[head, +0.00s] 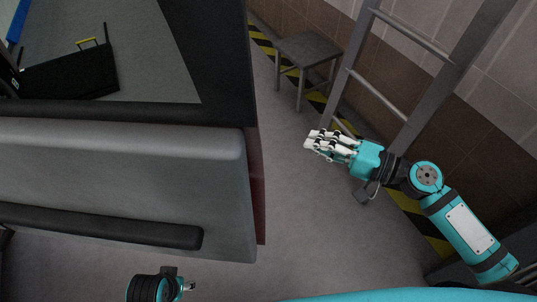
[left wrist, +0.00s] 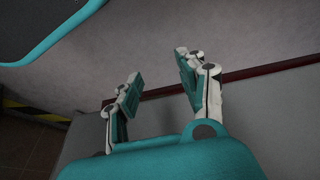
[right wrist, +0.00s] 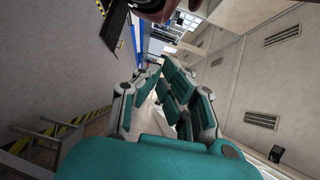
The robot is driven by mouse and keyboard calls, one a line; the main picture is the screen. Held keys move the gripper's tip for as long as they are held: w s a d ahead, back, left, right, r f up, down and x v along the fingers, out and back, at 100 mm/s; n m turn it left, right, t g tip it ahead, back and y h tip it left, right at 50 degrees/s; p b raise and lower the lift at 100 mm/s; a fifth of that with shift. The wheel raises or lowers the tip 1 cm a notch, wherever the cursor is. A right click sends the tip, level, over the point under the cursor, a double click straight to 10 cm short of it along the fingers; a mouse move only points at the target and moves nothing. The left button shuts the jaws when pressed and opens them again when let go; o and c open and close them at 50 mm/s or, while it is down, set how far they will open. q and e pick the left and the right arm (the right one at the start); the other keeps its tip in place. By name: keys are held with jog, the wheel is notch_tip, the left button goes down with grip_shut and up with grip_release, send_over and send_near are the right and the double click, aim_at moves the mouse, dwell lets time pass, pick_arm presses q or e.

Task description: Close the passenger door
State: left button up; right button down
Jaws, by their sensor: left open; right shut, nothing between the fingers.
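The passenger door (head: 120,175) stands at the left of the head view, with its grey inner panel, dark armrest (head: 100,225) and black window frame showing. Its red edge (head: 257,190) faces the right. My right gripper (head: 318,145) is shut and empty in the open space right of the door, apart from it. My left arm shows only in part at the bottom of the head view. In the left wrist view my left gripper (left wrist: 155,85) is open and empty, with the door's grey panel (left wrist: 270,105) and red edge behind the fingers; contact cannot be told.
A grey stool (head: 308,48) stands at the back by the tiled wall. A metal ladder (head: 385,95) leans beside it, behind my right arm. Yellow-black floor tape (head: 262,40) runs along the wall.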

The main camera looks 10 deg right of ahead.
jog(key=w+a+r+y+p, duration=0.1)
jog(key=w+a+r+p, duration=0.25)
jog(key=a, duration=0.65)
pick_arm(q)
jog(key=s+f, duration=0.3)
jog(key=f, duration=0.7)
jog(key=shift+s+a+f+g, duration=0.15)
jog(key=shift+s+f+g, duration=0.1)
jog(key=shift+g, duration=0.15)
pick_arm(e)
jog(key=s, duration=0.1)
jog(key=s+f, duration=0.1)
jog(key=s, duration=0.1)
jog(key=shift+s+a+f, duration=0.1)
jog(key=shift+a+f, duration=0.1)
